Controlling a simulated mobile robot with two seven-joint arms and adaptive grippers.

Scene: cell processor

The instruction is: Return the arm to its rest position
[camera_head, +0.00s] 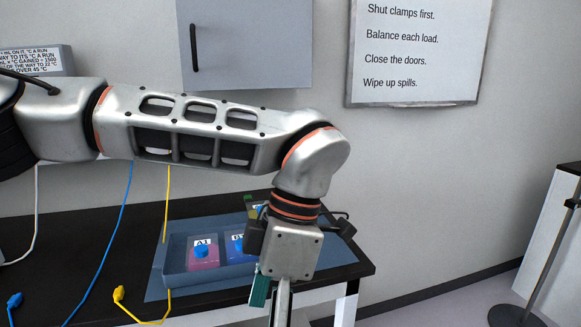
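My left arm (190,130) comes in from the left and reaches across the view above the bench. Its wrist bends down, and the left gripper (289,252) hangs over the right part of the bench, in front of the blue tray. The fingertips are not clearly visible, so I cannot tell whether it is open or shut. A small green piece (260,289) shows just below and left of the gripper body; I cannot tell whether it is held. My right gripper is not in view.
The blue tray (180,286) holds a pink block marked A1 (204,258) and a blue block, partly hidden. Yellow and blue cables hang over the dark bench (90,230). A grey cabinet (250,45) and a sign (415,50) are on the wall. A stand (555,255) is right.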

